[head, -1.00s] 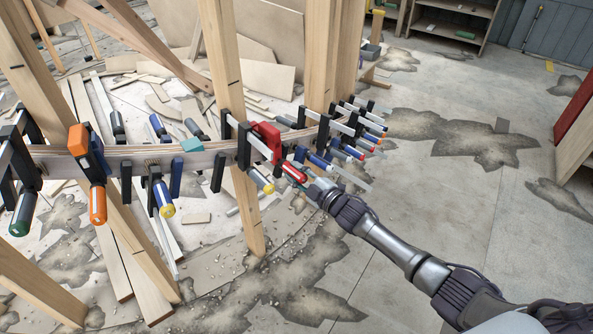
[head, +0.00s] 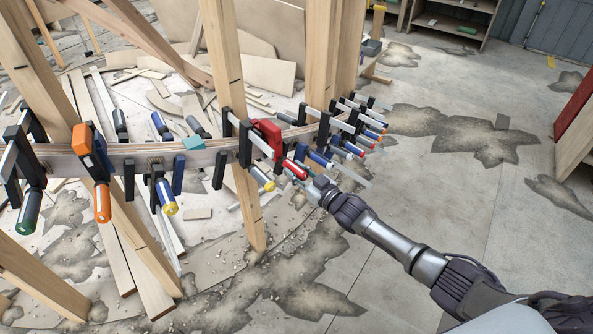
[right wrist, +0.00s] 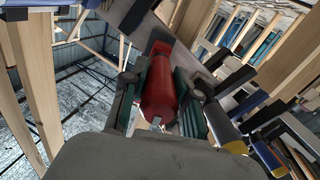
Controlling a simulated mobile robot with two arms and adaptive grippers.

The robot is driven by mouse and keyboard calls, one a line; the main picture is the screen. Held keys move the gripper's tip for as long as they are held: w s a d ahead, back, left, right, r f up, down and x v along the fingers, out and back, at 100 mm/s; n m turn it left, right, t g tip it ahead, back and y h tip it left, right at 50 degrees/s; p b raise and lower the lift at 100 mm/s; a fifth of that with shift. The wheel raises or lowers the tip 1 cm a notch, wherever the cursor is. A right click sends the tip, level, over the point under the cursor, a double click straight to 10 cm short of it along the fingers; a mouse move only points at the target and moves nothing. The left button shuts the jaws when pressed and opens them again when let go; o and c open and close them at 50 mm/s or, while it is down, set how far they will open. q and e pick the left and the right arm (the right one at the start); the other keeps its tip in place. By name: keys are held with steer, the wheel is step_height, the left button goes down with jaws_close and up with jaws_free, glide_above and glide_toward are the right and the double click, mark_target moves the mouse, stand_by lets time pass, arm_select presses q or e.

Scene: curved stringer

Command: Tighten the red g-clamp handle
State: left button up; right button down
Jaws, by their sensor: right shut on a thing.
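The red g-clamp (head: 267,138) sits on the curved wooden stringer (head: 120,150), beside an upright post. Its red handle (head: 294,169) points down and right toward my right arm. My right gripper (head: 308,183) is at the handle's end. In the right wrist view the red handle (right wrist: 159,88) lies between the two fingers of my right gripper (right wrist: 160,100), which is shut on it. The handle's far end meets the red clamp body. My left gripper is not in view.
Other clamps crowd both sides: an orange one (head: 90,150) to the left, a yellow-and-grey handle (head: 262,178) and a blue handle (head: 319,159) close by. Wooden posts (head: 228,60) stand behind the stringer. Offcuts litter the floor; open concrete lies to the right.

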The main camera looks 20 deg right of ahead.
steer(key=shift+m, duration=0.6)
steer(key=c, duration=0.9)
jaws_free()
steer(key=shift+o, duration=0.2)
steer(key=shift+s, duration=0.1)
steer(key=v, duration=1.2)
